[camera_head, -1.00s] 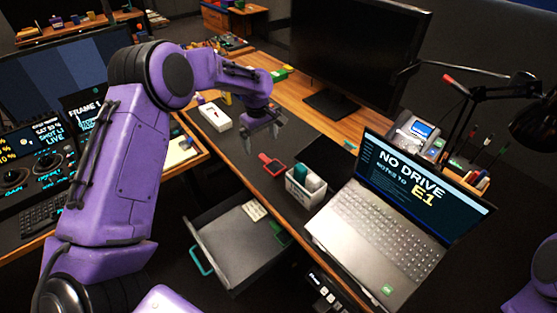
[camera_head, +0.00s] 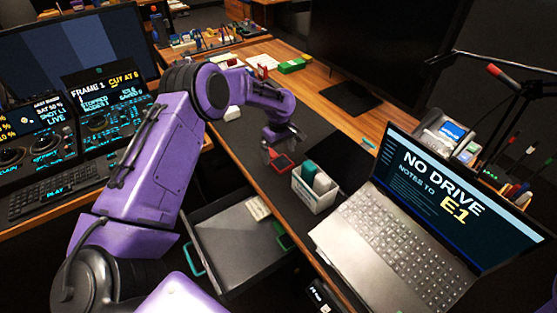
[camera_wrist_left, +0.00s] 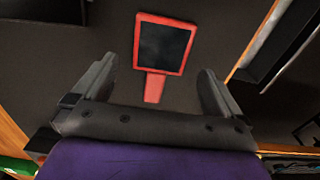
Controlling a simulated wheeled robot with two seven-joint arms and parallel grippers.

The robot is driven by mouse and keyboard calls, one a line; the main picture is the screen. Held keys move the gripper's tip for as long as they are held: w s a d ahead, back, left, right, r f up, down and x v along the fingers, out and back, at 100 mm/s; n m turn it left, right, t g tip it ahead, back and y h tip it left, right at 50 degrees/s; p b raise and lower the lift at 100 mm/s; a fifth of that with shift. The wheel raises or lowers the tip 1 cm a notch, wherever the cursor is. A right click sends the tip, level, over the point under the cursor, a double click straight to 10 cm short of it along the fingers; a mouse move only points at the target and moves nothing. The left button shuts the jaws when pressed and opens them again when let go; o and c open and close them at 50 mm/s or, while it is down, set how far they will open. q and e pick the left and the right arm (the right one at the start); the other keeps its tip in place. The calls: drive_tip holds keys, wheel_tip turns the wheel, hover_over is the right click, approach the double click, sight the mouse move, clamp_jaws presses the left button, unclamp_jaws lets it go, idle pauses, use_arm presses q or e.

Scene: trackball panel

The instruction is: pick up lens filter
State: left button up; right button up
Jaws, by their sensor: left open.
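The lens filter (camera_head: 283,164) is a red square frame with dark glass and a short red handle, lying flat on the dark desk mat. In the left wrist view the lens filter (camera_wrist_left: 164,44) is seen from above, with its handle pointing toward my gripper. My left gripper (camera_head: 281,149) is open and empty, close to the filter and partly covering it in the head view. In the wrist view the left gripper's fingers (camera_wrist_left: 155,88) stand on either side of the handle. Whether they are at its height I cannot tell. My right gripper is out of view.
A white bin (camera_head: 313,190) holding upright items stands just right of the filter, with an open laptop (camera_head: 372,235) beyond it. An open drawer (camera_head: 225,250) juts out below the desk. A large monitor (camera_head: 368,62) stands at the back.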

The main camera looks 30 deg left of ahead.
sight(279, 159)
use_arm(q)
drive_tip(key=shift+w+a+f, duration=0.1)
drive_tip(key=shift+f, duration=1.45)
drive_tip(key=shift+r, duration=0.1)
drive_tip(key=c, duration=1.1)
drive_tip(key=shift+r, duration=0.1)
